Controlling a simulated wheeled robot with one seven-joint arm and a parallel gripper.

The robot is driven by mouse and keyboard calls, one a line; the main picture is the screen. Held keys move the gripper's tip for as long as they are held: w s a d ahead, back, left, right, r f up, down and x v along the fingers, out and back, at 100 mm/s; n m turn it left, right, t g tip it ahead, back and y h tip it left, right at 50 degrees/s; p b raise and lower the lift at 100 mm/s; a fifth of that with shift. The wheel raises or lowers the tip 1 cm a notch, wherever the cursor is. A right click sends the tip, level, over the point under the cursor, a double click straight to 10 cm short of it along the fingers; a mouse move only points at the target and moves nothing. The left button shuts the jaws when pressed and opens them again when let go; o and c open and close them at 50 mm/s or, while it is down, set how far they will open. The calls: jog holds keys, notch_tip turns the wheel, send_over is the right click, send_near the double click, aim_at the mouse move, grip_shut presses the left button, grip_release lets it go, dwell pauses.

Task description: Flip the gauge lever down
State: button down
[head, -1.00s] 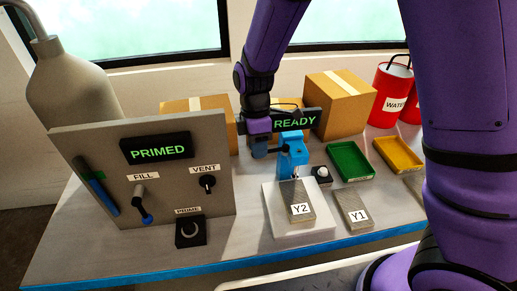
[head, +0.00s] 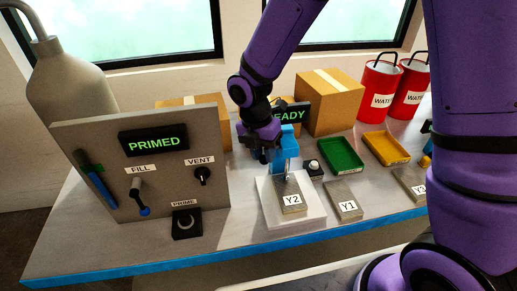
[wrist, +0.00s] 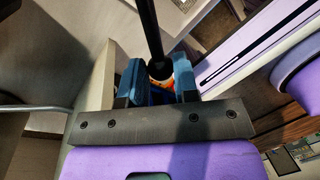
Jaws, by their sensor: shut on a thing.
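The blue gauge (head: 286,150) stands behind the white plate (head: 300,223), its thin probe over the grey block marked Y2 (head: 289,197). My gripper (head: 263,155) is at the gauge's left side, where the lever is mostly hidden by the fingers in the head view. In the wrist view my gripper's blue fingers (wrist: 159,80) are closed around the end of a dark rod (wrist: 150,30), which looks like the gauge lever. A small red and orange patch shows between the fingers. The lever's exact angle is hard to tell.
The READY sign (head: 291,113) is partly covered by my arm. The panel (head: 110,205) reading PRIMED stands left. A dark button box (head: 313,169), green tray (head: 341,153), yellow tray (head: 385,148) and Y1 block (head: 344,199) lie right. Cardboard boxes (head: 330,105) stand behind.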

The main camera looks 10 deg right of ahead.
jog(key=shift+s+d+n, duration=0.3)
jog(key=shift+d+n, duration=0.15)
jog(key=shift+n, duration=0.45)
jog(key=c, duration=1.2)
grip_release()
jog(key=shift+d, duration=0.1)
jog(key=shift+o, duration=0.2)
jog(key=shift+r, duration=0.15)
notch_tip(320, 180, up, 10)
jog(key=a, duration=0.2)
jog(key=shift+w+r, duration=0.15)
jog(key=shift+w, duration=0.3)
jog(key=shift+d, duration=0.1)
